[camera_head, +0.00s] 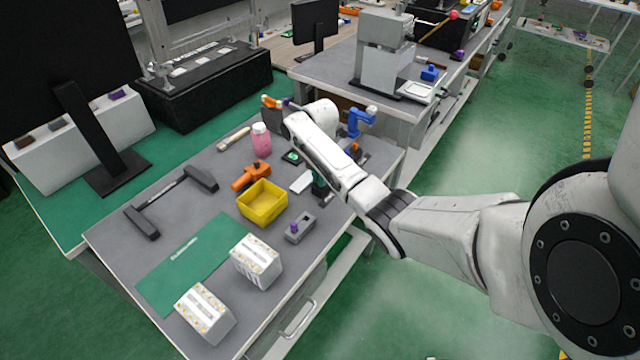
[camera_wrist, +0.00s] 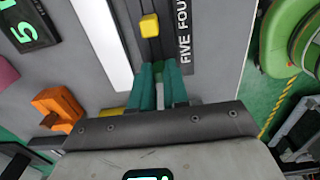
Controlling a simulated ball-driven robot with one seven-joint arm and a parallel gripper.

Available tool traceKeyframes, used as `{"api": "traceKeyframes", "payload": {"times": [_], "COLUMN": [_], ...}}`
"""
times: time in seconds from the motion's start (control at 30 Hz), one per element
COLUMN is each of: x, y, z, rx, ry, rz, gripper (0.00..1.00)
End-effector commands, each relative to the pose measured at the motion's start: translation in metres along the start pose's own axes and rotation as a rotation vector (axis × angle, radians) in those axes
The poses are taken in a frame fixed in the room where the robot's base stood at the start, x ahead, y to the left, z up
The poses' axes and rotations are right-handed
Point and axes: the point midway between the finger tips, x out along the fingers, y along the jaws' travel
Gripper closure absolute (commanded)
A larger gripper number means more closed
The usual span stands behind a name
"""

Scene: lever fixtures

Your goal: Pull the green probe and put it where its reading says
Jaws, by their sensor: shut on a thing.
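My gripper (camera_wrist: 160,85) shows two teal fingers in the wrist view, close together with a narrow gap. Just beyond the fingertips, a yellow knob (camera_wrist: 150,25) stands on a dark slotted fixture. A dark strip (camera_wrist: 184,35) beside it reads "FIVE FOU", cut off by the frame. A dark display (camera_wrist: 28,24) at top left shows a green 5; it also shows in the head view (camera_head: 292,157). In the head view my arm hides most of the fixture.
A yellow bin (camera_head: 262,203), orange part (camera_head: 250,177), pink jar (camera_head: 261,142) and grey block with a purple knob (camera_head: 300,230) stand nearby. Two white boxes (camera_head: 256,262) (camera_head: 205,313) are at the front. A blue fixture (camera_head: 358,122) stands behind my arm.

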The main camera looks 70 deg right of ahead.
Motion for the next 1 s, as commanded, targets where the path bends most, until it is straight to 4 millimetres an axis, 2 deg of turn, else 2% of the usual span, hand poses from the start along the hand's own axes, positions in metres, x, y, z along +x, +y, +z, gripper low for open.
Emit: {"api": "traceKeyframes", "payload": {"times": [1.0], "x": [-0.0065], "y": [-0.0001], "z": [-0.0002], "rx": [0.000], "ry": [0.001], "rz": [0.000], "gripper": [1.00]}}
